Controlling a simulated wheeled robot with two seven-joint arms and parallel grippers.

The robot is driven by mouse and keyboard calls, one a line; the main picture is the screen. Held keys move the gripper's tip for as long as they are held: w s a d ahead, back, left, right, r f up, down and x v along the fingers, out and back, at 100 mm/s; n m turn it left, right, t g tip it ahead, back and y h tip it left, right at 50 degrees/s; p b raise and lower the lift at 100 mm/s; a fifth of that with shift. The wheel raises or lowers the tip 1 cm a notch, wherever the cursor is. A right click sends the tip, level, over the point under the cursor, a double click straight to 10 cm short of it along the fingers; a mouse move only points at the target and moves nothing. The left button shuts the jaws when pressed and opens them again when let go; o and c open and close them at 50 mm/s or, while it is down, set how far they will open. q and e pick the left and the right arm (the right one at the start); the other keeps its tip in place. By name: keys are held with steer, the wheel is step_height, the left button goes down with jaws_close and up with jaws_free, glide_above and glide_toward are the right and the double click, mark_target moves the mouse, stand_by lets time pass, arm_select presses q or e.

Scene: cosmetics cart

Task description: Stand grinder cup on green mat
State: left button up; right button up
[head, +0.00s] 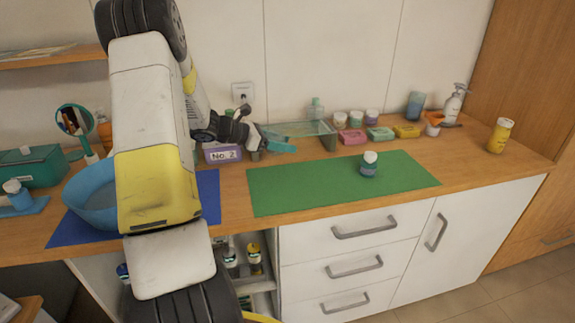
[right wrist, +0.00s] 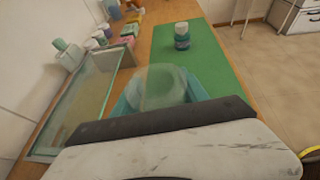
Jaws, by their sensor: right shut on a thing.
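The green mat (head: 310,183) lies on the counter right of centre and also shows in the right wrist view (right wrist: 215,60). My right gripper (head: 256,137) is left of and behind the mat. My left gripper is not in view.
A small bottle (head: 369,166) stands on the mat. A glass tray (head: 328,138) is behind the mat's left part. A purple "No. 2" box (head: 222,154), blue bowl (head: 92,197) and blue mat (head: 208,193) are left. Jars and soaps line the wall. The mat's left part is bare.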

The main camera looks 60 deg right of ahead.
steer(key=shift+m+g+y, duration=0.5)
steer(key=shift+m+y, duration=0.1)
steer(key=s+a+f, duration=0.1)
steer(key=s+a, duration=0.1)
steer(key=s, duration=0.4)
steer(key=s+a+f, duration=0.2)
steer(key=s+a, duration=0.1)
steer(key=s, duration=0.3)
steer(key=s+a+f, duration=0.1)
steer(key=s+a, duration=0.1)
steer(key=s, duration=0.4)
steer(key=shift+a+f, duration=0.15)
steer(key=shift+a, duration=0.05)
steer(key=shift+s+f, duration=0.1)
steer(key=shift+s, duration=0.2)
glide_above(342, 177)
steer(key=shift+a+f, duration=0.2)
steer(key=shift+f, duration=0.55)
steer(key=shift+d+f, duration=0.1)
steer(key=shift+f, duration=1.65)
steer(key=shift+f, duration=0.1)
steer(key=o, duration=1.5)
steer(key=shift+f, duration=0.1)
steer(key=shift+o, duration=0.2)
